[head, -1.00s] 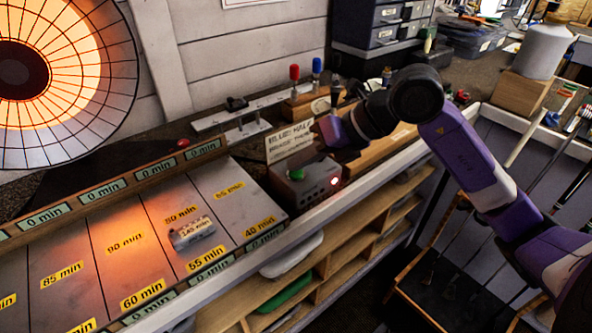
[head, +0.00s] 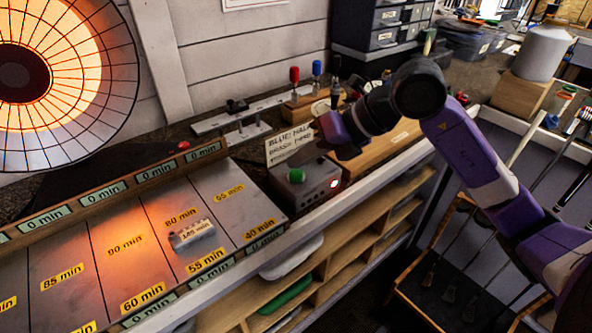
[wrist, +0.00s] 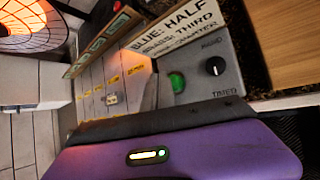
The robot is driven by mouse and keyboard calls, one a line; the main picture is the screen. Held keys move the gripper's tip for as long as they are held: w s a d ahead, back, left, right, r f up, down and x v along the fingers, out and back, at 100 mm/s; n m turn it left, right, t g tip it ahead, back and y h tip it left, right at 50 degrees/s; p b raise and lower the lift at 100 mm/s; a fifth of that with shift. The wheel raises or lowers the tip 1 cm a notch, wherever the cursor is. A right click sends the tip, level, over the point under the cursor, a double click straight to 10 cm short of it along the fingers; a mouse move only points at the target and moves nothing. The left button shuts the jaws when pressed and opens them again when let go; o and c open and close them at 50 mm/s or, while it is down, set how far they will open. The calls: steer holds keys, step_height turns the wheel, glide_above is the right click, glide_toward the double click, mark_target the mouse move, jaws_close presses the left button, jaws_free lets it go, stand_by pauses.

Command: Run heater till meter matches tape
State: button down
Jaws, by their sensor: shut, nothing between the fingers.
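The round heater (head: 88,75) glows orange at the upper left. Below it, the grey bench panel (head: 105,215) has cells with yellow tape labels. A small block-like meter (head: 192,235) lies between the 80 min tape (head: 181,217) and the 55 min tape (head: 207,261); its reading is too small to be sure of. The control box (head: 310,190) has a green button (head: 296,176) and a lit lamp (head: 334,183). The wrist view shows its black knob (wrist: 215,66) between HAND and TIMED. My gripper (head: 312,150) is shut and empty, just above the box; contact is unclear.
A card (head: 289,143) reading "Blue: half, brass: third" stands behind the box. Green strips (head: 103,190) along the panel read 0 min. Red and blue-handled tools (head: 294,76) stand behind. Shelves (head: 330,265) lie below the bench edge.

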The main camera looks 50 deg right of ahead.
mark_target(301, 174)
steer(key=shift+r, duration=0.2)
steer(key=shift+r+p, duration=1.2)
steer(key=shift+r, duration=1.3)
